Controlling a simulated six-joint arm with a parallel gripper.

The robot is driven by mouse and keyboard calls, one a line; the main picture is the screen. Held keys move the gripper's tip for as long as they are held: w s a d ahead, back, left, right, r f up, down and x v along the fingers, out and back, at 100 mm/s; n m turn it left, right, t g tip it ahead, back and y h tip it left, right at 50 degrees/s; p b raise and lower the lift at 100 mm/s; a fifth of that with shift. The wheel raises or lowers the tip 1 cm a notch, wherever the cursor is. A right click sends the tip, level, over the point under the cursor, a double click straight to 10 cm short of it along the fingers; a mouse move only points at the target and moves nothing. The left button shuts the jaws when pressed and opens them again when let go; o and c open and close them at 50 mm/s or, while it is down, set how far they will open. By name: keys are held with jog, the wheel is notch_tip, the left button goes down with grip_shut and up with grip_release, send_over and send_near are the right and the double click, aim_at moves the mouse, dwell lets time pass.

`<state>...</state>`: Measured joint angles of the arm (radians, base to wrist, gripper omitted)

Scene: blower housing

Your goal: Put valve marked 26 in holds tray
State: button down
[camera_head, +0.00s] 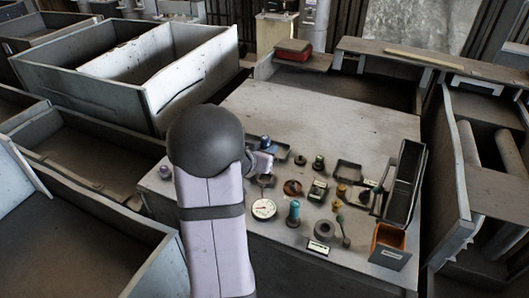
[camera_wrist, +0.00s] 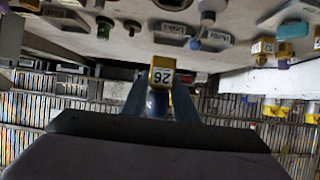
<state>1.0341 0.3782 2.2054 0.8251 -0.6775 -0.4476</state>
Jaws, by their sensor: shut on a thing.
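My gripper (camera_wrist: 161,88) is shut on a valve marked 26 (camera_wrist: 162,70). In the wrist view the valve's yellow end with its white number label shows between the fingers, with a blue part below it. In the head view my arm hides most of the gripper, and a blue knob (camera_head: 265,142) shows just beyond it; I cannot tell if it belongs to the held valve. Small dark trays stand on the table, one beside the gripper (camera_head: 281,152) and one farther right (camera_head: 348,171). I cannot read which is the holds tray.
The grey table (camera_head: 330,122) is clear at the back. A round gauge (camera_head: 264,209), a teal-topped part (camera_head: 293,213) and other small parts crowd its front. An upright dark bin (camera_head: 405,180) and an orange-lined box (camera_head: 389,243) stand at the right. Large grey bins (camera_head: 130,85) lie left.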

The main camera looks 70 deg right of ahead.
jog(key=shift+d+r, duration=0.1)
jog(key=w+d+b, duration=0.2)
jog(key=w+d, duration=1.1)
jog(key=d, duration=0.1)
jog(key=shift+d, duration=0.35)
jog(key=shift+f+b, duration=0.45)
jog(key=shift+f, duration=4.6)
jog(key=shift+f, duration=0.15)
jog(key=c, duration=1.4)
grip_release()
jog(key=shift+f, duration=0.1)
